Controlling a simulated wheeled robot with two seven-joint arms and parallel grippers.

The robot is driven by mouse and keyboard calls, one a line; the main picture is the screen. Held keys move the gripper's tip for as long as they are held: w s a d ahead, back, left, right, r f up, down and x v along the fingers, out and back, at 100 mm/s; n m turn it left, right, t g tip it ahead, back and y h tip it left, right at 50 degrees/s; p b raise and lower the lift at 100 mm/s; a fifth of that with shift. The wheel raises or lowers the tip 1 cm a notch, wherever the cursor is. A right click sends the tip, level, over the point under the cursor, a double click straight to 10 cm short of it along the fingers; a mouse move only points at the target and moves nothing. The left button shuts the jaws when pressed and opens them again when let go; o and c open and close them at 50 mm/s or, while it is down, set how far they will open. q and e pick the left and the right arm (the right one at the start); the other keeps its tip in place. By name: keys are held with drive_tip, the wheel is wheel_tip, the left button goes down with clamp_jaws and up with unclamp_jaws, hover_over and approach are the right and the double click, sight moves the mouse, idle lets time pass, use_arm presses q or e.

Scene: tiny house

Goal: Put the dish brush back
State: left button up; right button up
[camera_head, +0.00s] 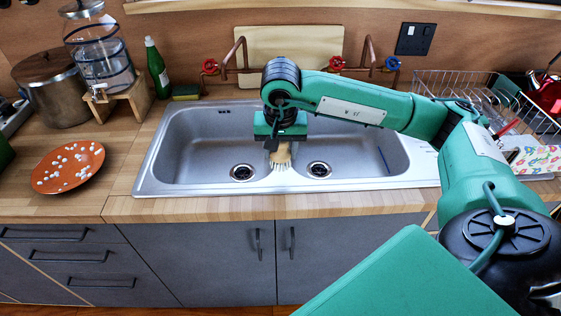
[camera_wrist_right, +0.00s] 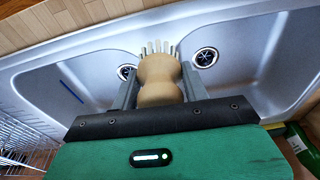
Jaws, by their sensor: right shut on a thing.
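The dish brush (camera_head: 282,155) has a pale wooden body and light bristles. My right gripper (camera_head: 280,146) is shut on it over the divider between the two basins of the steel sink (camera_head: 208,150). In the right wrist view the brush's wooden body (camera_wrist_right: 158,80) sits between the two fingers (camera_wrist_right: 160,88), with its bristles pointing away from the gripper. In the head view the bristles point down towards the sink's front rim. I cannot tell whether they touch the sink. My left gripper is not in view.
An orange plate (camera_head: 68,167) with white bits lies on the left counter. A green bottle (camera_head: 157,68) and a sponge (camera_head: 186,92) stand behind the sink's left end. A wire dish rack (camera_head: 470,88) is at the right. Taps with red (camera_head: 210,66) and blue (camera_head: 392,64) handles line the back.

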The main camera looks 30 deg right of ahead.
sight(280, 165)
drive_tip(key=shift+f, duration=0.55)
wheel_tip(280, 165, down, 3)
drive_tip(key=shift+f+p, duration=0.2)
drive_tip(key=shift+p, duration=0.1)
drive_tip(key=shift+f, duration=0.3)
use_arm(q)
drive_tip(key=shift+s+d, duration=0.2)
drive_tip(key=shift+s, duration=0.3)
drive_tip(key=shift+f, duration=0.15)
use_arm(e)
drive_tip(key=shift+f, duration=0.1)
